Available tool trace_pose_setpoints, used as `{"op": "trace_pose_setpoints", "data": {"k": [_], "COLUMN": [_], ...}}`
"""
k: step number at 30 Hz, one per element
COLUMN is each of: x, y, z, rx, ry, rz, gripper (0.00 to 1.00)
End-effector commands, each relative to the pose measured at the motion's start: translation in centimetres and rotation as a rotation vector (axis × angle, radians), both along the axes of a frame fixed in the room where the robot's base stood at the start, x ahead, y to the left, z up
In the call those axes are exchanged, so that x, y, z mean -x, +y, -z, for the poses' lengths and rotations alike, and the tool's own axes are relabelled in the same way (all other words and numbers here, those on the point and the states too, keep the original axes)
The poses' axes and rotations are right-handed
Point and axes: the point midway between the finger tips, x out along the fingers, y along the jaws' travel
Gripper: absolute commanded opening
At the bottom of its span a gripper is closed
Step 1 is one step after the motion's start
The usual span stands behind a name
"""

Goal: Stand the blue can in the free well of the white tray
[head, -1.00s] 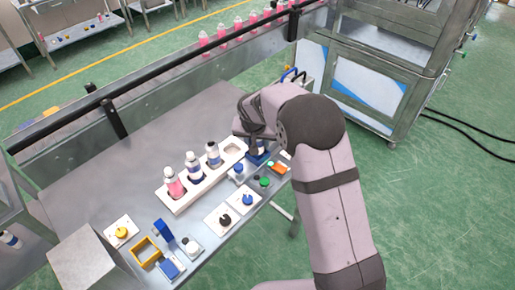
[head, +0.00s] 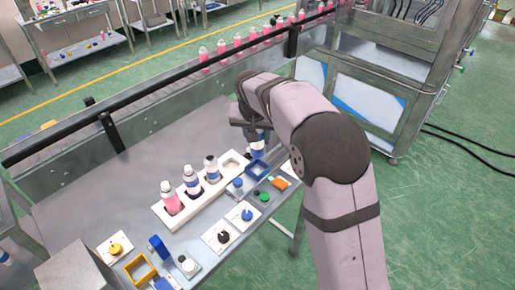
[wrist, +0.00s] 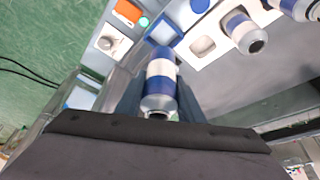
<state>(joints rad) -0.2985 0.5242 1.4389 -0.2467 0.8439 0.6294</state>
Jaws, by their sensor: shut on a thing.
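My gripper (head: 250,128) is shut on the blue can (head: 257,146), a white can with blue bands. It holds the can upright above and just behind the blue square holder (head: 262,177), which looks empty. The wrist view shows the can (wrist: 160,82) between my fingers, with the holder (wrist: 156,36) beyond it. The white tray (head: 184,222) stands to the left of the can. Its free well (head: 233,161) is at the end nearest my gripper and also shows in the wrist view (wrist: 202,47). The other wells hold a pink bottle (head: 170,200) and two blue-and-white cans (head: 192,182).
In front of the tray lie white plates with a blue knob (head: 247,215) and a black knob (head: 223,237), plus green and orange parts (head: 282,183). A yellow frame (head: 140,270) is at front left. A rail (head: 150,95) runs behind; the bench behind the tray is clear.

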Motion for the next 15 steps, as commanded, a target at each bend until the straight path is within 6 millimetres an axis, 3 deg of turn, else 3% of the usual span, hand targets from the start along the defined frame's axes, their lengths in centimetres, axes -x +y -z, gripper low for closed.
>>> {"op": "trace_pose_setpoints", "data": {"k": [8,15], "x": [0.1,0.6], "y": [0.3,2.1], "z": [-1.0,2.2], "rx": [-0.001,0.001], "ry": [0.000,0.004], "rz": [-0.006,-0.040], "gripper": [0.04,0.04]}}
